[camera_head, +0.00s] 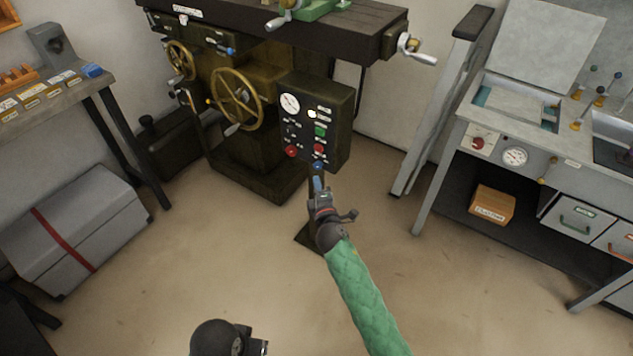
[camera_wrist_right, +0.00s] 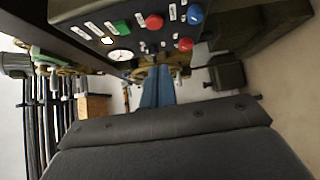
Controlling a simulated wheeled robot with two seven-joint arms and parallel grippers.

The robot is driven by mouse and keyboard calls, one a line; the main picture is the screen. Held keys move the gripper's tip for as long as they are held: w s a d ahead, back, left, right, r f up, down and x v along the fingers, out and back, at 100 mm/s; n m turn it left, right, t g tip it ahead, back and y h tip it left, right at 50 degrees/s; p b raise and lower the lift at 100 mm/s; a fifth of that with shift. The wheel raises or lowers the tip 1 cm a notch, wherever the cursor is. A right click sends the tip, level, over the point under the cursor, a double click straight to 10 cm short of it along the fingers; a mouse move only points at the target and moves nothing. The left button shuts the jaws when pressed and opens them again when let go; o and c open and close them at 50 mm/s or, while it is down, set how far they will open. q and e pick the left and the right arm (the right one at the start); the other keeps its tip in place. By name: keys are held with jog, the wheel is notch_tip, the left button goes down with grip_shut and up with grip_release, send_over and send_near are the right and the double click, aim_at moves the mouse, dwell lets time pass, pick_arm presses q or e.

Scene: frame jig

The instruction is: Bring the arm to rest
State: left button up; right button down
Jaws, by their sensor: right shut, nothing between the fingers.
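My right gripper (camera_head: 318,182), with blue fingers, reaches out on its green-sleeved arm in front of the machine's dark control panel (camera_head: 338,108). Its fingers are together and hold nothing. In the right wrist view the closed blue fingers (camera_wrist_right: 157,88) point toward the panel (camera_wrist_right: 85,12), and I cannot tell whether they touch it. The panel carries a round gauge (camera_head: 290,103), a green button (camera_head: 320,131), red buttons (camera_head: 291,151) and a blue knob (camera_wrist_right: 195,14).
The machine with its handwheel (camera_head: 237,99) stands ahead. A workbench (camera_head: 455,145) with drawers and a cardboard box (camera_head: 492,205) is at the right. A grey chest (camera_head: 75,225) with a red strap lies at the left. The floor (camera_head: 200,270) between is clear.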

dwell(0.8)
jog(key=s+d+m+g+h, duration=0.3)
jog(key=d+m+g+h, duration=0.2)
jog(key=d+m, duration=0.5)
jog(key=s+m+g+y, duration=0.4)
jog(key=s+m+g, duration=0.35)
jog(key=s, duration=2.15)
jog(key=s+f+g, duration=0.3)
jog(key=s+f, duration=0.2)
jog(key=s, duration=0.6)
jog(key=shift+s+d+f, duration=0.2)
jog(key=shift+s+f, duration=0.15)
jog(key=shift+s, duration=0.05)
dwell(1.4)
